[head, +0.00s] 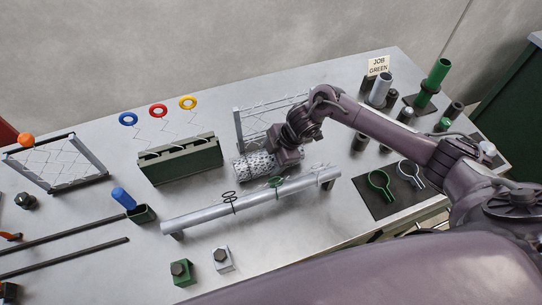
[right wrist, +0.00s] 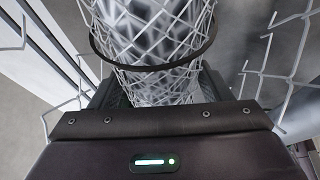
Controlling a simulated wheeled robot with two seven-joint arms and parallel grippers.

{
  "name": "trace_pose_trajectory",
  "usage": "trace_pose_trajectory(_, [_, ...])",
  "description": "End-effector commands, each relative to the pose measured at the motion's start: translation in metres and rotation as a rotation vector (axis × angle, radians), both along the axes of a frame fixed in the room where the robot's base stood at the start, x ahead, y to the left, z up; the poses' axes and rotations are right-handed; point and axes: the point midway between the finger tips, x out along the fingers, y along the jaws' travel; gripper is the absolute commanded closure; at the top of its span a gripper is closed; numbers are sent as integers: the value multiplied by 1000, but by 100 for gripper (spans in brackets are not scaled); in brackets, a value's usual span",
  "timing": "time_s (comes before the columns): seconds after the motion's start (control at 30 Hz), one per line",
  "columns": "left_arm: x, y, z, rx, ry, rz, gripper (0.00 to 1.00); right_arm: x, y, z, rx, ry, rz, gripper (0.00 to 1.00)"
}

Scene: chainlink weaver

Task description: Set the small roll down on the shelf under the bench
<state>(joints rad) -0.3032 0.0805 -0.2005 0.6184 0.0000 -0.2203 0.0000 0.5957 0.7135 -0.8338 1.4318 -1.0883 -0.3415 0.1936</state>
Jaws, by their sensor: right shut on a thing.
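My right gripper (head: 280,158) is shut on the small roll (head: 253,166), a short cylinder of wire mesh with a mottled black-and-white look. The roll is on its side over the middle of the bench (head: 330,225), behind the long grey pipe; I cannot tell whether it touches the bench top. In the right wrist view the roll (right wrist: 155,45) fills the space ahead of the gripper (right wrist: 153,100), with a dark band around it. The shelf under the bench cannot be made out. My left gripper is not in view.
A mesh panel in a frame (head: 240,125) stands right behind the roll. A dark green slotted block (head: 180,165) is to its left. The grey pipe (head: 250,203) lies in front on supports, with tools on it. Several cylinders and a green tube (head: 434,80) stand at right.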

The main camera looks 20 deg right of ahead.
Motion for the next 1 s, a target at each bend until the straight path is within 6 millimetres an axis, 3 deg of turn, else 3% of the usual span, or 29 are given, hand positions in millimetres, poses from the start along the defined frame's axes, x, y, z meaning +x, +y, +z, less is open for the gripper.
trace_pose_trajectory(0.1, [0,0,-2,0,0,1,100,1,0,-2,1,-3,-1,67])
trace_pose_trajectory(0.13, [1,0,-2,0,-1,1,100,0,0,-2,0,0,0,26])
trace_pose_trajectory(0.2, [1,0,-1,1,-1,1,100,0,0,-2,0,0,0,20])
trace_pose_trajectory(0.67, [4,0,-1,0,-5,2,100,0,-3,6,-1,-1,0,20])
trace_pose_trajectory(1.0, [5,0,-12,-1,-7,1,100,-12,-30,65,-2,-4,0,20])
